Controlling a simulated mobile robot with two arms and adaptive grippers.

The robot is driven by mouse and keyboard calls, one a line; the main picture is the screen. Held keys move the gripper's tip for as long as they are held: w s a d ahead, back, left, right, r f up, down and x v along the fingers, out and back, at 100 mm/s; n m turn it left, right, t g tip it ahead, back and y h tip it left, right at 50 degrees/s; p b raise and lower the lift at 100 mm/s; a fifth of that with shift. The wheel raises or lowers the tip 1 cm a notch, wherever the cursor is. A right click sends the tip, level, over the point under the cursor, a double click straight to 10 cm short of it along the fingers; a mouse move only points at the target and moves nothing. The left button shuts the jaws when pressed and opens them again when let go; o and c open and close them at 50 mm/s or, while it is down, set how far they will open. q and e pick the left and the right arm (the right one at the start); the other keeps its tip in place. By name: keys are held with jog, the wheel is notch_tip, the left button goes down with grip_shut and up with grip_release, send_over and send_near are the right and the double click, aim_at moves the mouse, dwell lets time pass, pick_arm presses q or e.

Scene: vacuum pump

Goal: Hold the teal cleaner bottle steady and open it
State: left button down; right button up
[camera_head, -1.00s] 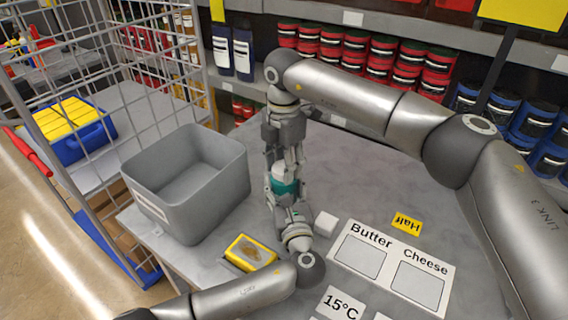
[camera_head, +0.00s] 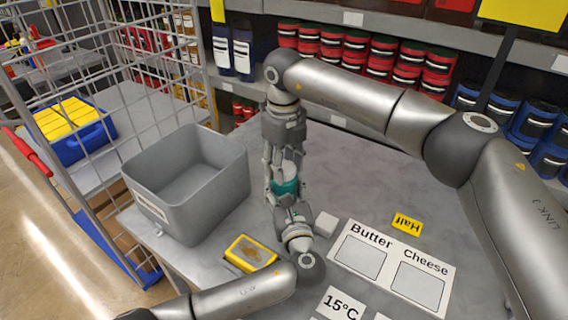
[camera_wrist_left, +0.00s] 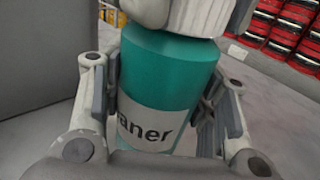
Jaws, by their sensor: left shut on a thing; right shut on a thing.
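The teal cleaner bottle (camera_head: 284,187) stands upright on the grey table between my two grippers. In the left wrist view the bottle (camera_wrist_left: 168,75) fills the middle, with part of its label reading "aner". My left gripper (camera_head: 288,200) comes from the front and is shut around the bottle's body, a finger on each side. My right gripper (camera_head: 283,168) comes from above and is shut on the white ribbed cap (camera_wrist_left: 200,17) at the bottle's top. The cap still sits at the bottle's neck, and the fingers partly hide it.
A grey bin (camera_head: 187,183) stands left of the bottle. A yellow sponge pack (camera_head: 250,253) and a small white block (camera_head: 326,223) lie near my left arm. A Butter and Cheese board (camera_head: 391,267) lies to the right. Shelves with red cans (camera_head: 345,50) stand behind.

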jog(key=n, duration=1.8)
jog(key=shift+r+n, duration=0.1)
jog(key=shift+n, duration=0.2)
jog(key=n, duration=0.6)
jog(key=shift+r, duration=0.2)
jog(key=shift+r, duration=0.9)
jog(key=shift+r, duration=0.1)
